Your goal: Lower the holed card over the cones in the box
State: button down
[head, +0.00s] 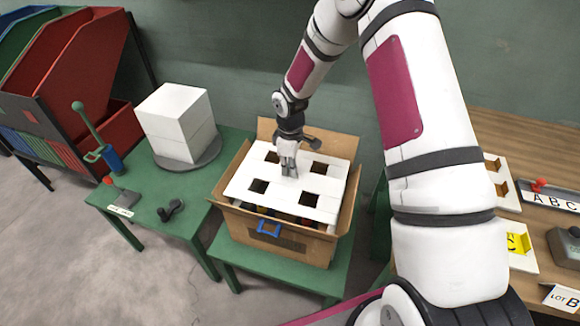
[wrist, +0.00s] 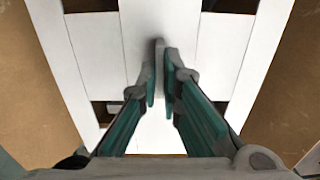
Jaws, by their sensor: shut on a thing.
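The holed card (head: 240,188) is a white panel with several square holes, lying roughly level at the mouth of the open cardboard box (head: 285,245). My gripper (head: 289,172) is above the card's middle, shut on a small grey upright tab there. In the wrist view my gripper (wrist: 160,75) pinches this tab, and the white card (wrist: 138,30) spreads between the brown box walls. Small dark and coloured shapes show in the gap under the card's front edge; I cannot make out the cones clearly. The holes look dark. Whether the card touches anything below is hidden.
A second green table at left bears white blocks (head: 180,120) on a grey disc and small tools. A wooden bench (head: 520,140) is at right.

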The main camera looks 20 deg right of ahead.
jog(key=shift+f+b, duration=0.95)
jog(key=shift+f, duration=1.2)
jog(key=shift+f, duration=0.15)
jog(key=shift+f+b, duration=0.75)
jog(key=shift+f, duration=0.55)
jog(key=shift+f+b, duration=0.65)
jog(key=shift+f, duration=0.6)
jog(key=shift+f, duration=0.15)
jog(key=c, duration=1.1)
grip_release()
